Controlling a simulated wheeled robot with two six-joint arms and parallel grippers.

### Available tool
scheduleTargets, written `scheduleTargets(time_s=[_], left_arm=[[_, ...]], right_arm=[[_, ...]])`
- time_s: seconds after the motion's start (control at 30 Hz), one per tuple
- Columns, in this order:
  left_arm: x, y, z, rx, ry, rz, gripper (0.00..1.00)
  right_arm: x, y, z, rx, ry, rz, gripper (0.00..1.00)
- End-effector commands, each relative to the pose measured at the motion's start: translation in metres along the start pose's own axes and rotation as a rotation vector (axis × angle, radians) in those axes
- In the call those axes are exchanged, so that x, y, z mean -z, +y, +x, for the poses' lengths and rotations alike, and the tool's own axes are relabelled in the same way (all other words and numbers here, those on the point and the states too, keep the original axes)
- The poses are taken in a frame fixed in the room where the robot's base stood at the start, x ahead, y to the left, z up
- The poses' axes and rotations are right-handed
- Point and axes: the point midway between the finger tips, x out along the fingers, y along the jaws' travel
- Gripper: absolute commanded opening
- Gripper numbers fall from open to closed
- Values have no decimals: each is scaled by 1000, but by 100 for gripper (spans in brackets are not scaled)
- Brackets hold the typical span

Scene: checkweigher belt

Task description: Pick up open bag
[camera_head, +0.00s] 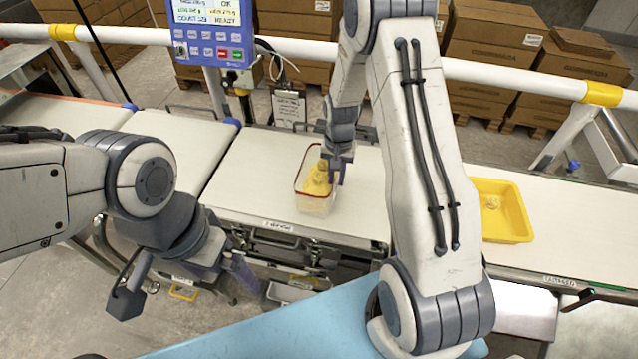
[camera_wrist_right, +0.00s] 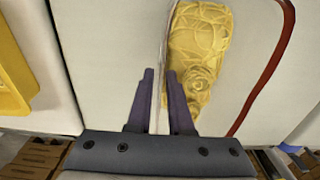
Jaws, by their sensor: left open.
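The open bag (camera_head: 318,206) is a clear bag with a red rim and a yellow, patterned item inside; it lies on the white belt section in the middle of the head view. In the right wrist view, the bag (camera_wrist_right: 270,70) shows its red edge curving at the right, with the yellow item near the fingertips. My right gripper (camera_head: 337,172) is at the bag's right side. Its fingers (camera_wrist_right: 160,80) stand a little apart, with a thin clear edge running between them. My left gripper (camera_head: 185,283) is wide open and empty, in front of the belt at the left.
A yellow tray (camera_head: 503,222) sits on the right belt, behind my right arm. A blue display unit (camera_head: 212,35) stands behind the belt. A white rail (camera_head: 510,76) with yellow bands runs along the back, with stacked cartons (camera_head: 490,50) beyond it.

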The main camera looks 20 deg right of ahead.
Motion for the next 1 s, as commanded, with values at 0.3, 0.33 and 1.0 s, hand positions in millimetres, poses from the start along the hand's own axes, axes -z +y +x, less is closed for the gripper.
scheduleTargets(time_s=[0.3,0.33,1.0], left_arm=[[0,0,0,0,0,0,100],[0,0,0,0,0,0,100],[0,0,0,0,0,0,100]], right_arm=[[0,0,0,0,0,0,0],[0,0,0,0,0,0,0],[0,0,-1,0,0,0,0]])
